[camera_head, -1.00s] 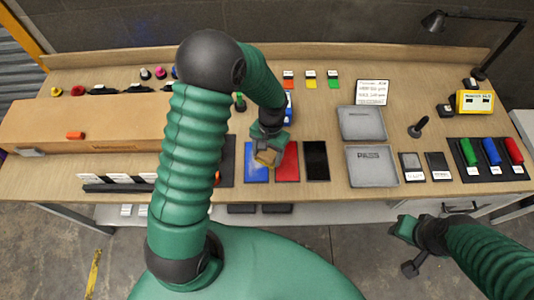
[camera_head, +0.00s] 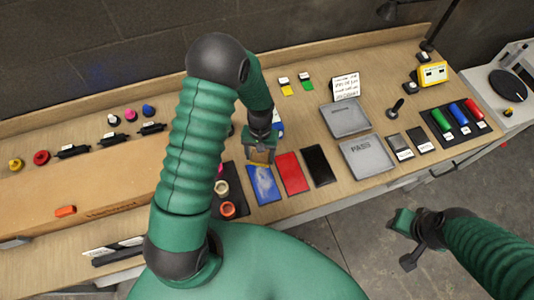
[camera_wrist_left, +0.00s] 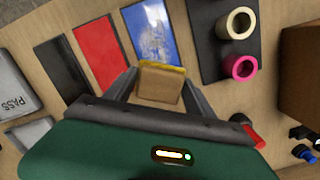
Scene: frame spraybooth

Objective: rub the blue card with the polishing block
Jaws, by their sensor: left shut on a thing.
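The blue card (camera_head: 266,188) lies on the bench with pale, whitish marks on its face. It also shows in the left wrist view (camera_wrist_left: 150,28). My left gripper (camera_head: 260,152) is shut on the polishing block, a tan block (camera_wrist_left: 160,86) with a yellow edge. The block is at the card's far end in the head view, and its yellow edge overlaps the card's end in the wrist view. I cannot tell whether it touches the card. My right gripper (camera_head: 404,222) hangs in front of the bench, away from the cards; its jaws are unclear.
A red card (camera_head: 292,173) and a black card (camera_head: 319,165) lie right of the blue one. A dark mat with rings (camera_head: 223,187) lies close on its left. Grey trays (camera_head: 368,157) stand further right. A long tan box (camera_head: 90,190) fills the bench's left side.

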